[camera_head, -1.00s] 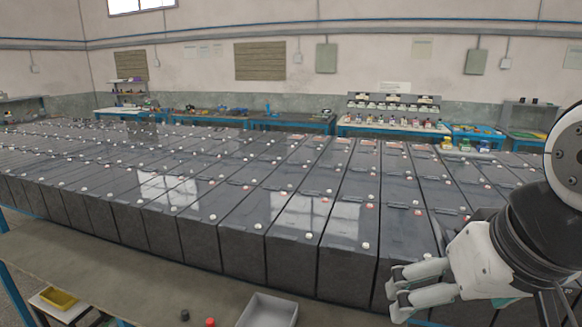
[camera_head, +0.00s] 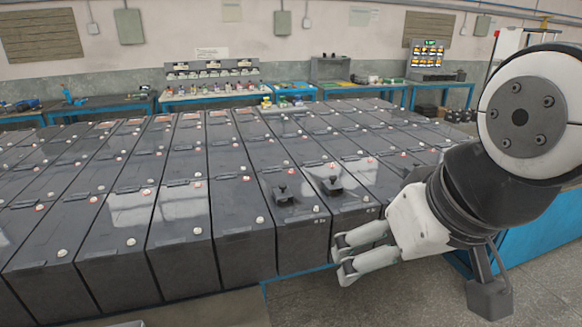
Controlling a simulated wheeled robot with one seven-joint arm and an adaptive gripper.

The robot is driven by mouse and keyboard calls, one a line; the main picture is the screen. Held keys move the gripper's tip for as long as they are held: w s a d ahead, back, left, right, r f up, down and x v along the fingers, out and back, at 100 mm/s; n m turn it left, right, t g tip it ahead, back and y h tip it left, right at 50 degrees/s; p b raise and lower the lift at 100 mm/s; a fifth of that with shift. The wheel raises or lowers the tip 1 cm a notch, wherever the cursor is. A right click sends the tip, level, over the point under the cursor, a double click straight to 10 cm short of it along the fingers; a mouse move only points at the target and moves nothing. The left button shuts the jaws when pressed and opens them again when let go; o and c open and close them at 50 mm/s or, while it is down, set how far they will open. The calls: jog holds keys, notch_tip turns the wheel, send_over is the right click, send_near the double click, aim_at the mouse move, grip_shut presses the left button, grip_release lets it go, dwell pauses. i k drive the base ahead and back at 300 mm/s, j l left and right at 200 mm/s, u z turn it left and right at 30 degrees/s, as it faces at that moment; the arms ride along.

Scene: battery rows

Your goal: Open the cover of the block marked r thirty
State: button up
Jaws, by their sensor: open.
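Rows of dark grey battery blocks fill the bench. Two front blocks right of centre carry black knobbed pieces on top, one on the left block (camera_head: 299,240) and one on the right block (camera_head: 350,204). The left black piece (camera_head: 284,193) and the right black piece (camera_head: 331,184) stand upright. Small pale marks show on these two front faces, too small to read, so I cannot tell which block is r thirty. My gripper (camera_head: 339,257) is open and empty, in front of the right block's face and pointing left. It hides part of that block's lower front.
The bench's blue frame (camera_head: 290,275) runs below the blocks. Open floor (camera_head: 330,305) lies at the lower middle and right. Blue workbenches (camera_head: 215,99) with small goods stand along the back wall. A dark stand (camera_head: 490,295) is at lower right.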

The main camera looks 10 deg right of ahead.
aim_at(332, 184)
jog(key=z, duration=0.3)
jog(key=i+l, duration=0.9)
jog(key=l+z, duration=0.05)
